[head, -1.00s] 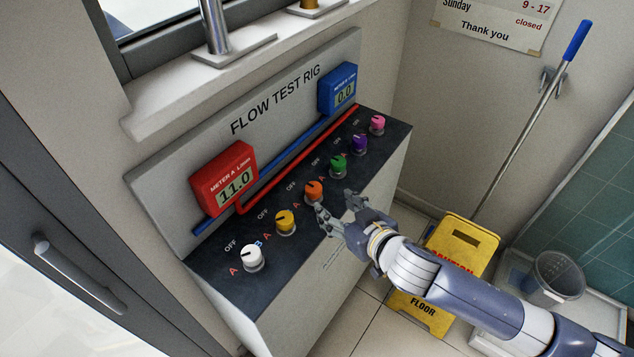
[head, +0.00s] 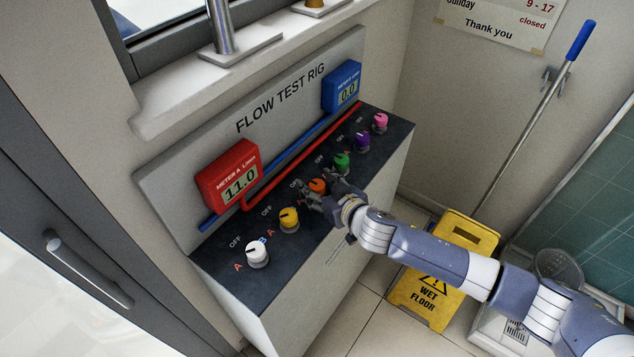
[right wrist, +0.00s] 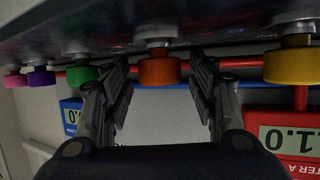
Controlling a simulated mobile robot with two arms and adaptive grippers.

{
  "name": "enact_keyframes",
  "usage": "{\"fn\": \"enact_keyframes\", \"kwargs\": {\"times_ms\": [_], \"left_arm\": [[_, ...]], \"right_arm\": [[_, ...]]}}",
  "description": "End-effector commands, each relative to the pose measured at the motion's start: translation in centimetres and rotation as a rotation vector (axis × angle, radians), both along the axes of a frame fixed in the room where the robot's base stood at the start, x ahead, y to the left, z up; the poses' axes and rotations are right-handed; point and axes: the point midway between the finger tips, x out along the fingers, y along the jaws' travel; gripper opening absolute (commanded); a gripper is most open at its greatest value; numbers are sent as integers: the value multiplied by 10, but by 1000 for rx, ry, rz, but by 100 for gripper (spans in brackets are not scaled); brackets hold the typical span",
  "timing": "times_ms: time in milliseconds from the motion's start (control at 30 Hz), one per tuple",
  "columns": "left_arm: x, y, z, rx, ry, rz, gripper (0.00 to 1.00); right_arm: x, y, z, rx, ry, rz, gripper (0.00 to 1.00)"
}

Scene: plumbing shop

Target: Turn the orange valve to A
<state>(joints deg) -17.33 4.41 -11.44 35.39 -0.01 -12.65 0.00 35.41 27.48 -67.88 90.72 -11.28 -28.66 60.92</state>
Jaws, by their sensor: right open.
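The orange valve (head: 317,186) is a round knob in the row on the dark top of the flow test rig. It also shows in the right wrist view (right wrist: 160,71), between my open fingers. My right gripper (head: 322,190) is open, with one finger on each side of the orange knob; I cannot tell whether they touch it. The fingers partly cover the knob and its markings in the head view. Red meter A (head: 229,176) reads 11.0 and blue meter B (head: 342,88) reads 0.0. My left gripper is out of view.
The yellow valve (head: 289,219) and white valve (head: 257,253) stand on the near side, the green valve (head: 341,162), purple valve (head: 362,141) and pink valve (head: 380,121) beyond. A yellow wet floor sign (head: 425,300) stands on the floor at the right.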

Motion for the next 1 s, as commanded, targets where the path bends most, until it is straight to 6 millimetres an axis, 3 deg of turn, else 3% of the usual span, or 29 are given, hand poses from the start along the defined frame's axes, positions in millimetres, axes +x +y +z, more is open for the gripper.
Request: {"fn": "enact_keyframes", "kwargs": {"times_ms": [433, 633, 1000], "left_arm": [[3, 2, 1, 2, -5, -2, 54], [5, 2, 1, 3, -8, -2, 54], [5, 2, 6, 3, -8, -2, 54]], "right_arm": [[6, 4, -3, 1, -1, 0, 54], [6, 4, -3, 0, 0, 0, 10], [7, 2, -1, -2, -1, 33, 10]]}}
